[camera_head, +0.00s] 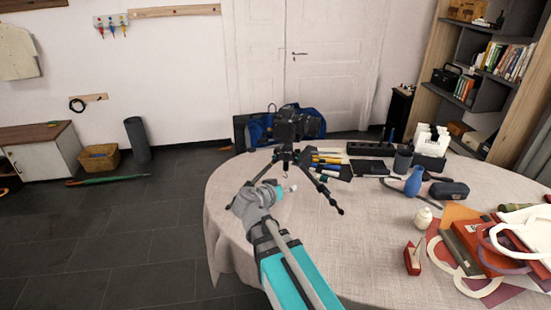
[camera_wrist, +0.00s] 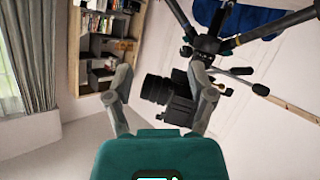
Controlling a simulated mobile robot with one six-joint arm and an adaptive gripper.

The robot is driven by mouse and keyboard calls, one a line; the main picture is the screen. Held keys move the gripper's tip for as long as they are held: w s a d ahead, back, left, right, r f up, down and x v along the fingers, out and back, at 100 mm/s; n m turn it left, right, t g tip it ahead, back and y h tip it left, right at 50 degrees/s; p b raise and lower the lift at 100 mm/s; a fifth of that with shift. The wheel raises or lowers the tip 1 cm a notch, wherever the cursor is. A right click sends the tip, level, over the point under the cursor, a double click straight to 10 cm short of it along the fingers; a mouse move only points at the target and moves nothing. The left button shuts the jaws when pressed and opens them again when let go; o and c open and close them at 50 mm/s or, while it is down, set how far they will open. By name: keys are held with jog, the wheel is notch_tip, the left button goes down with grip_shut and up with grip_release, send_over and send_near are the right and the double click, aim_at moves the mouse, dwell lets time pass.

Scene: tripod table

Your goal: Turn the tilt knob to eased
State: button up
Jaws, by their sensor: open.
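A black camera (camera_head: 290,126) sits on top of a small black tripod (camera_head: 322,190) standing on the round table. In the wrist view the camera (camera_wrist: 172,96) and the tripod head (camera_wrist: 207,45) appear turned over, with the tripod legs spread at the top. A short handle (camera_wrist: 240,72) sticks out from the head at the right; I cannot tell whether it is the tilt knob or read its setting. My gripper (camera_wrist: 160,68) is open, its fingers on either side of the camera in that view. In the head view my gripper (camera_head: 268,187) is in front of the tripod, covering part of it.
The table (camera_head: 370,245) has a light cloth. Pens, a blue vase (camera_head: 414,181), a dark case (camera_head: 449,190) and a black power strip (camera_head: 371,149) lie behind and right of the tripod. A red block (camera_head: 412,260) and books are at the right front.

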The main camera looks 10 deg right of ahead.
aim_at(276, 152)
jog(key=w+a+r+t+b, duration=0.2)
jog(key=w+a+r+t, duration=0.1)
jog(key=a, duration=0.4)
jog(key=r+t, duration=0.1)
jog(key=t, duration=0.1)
jog(key=shift+w+t, duration=0.2)
jog(key=shift+t, duration=0.1)
jog(key=shift+w, duration=0.1)
jog(key=x, duration=1.3)
jog(key=shift+w+d, duration=0.2)
jog(key=shift+w, duration=0.05)
grip_shut()
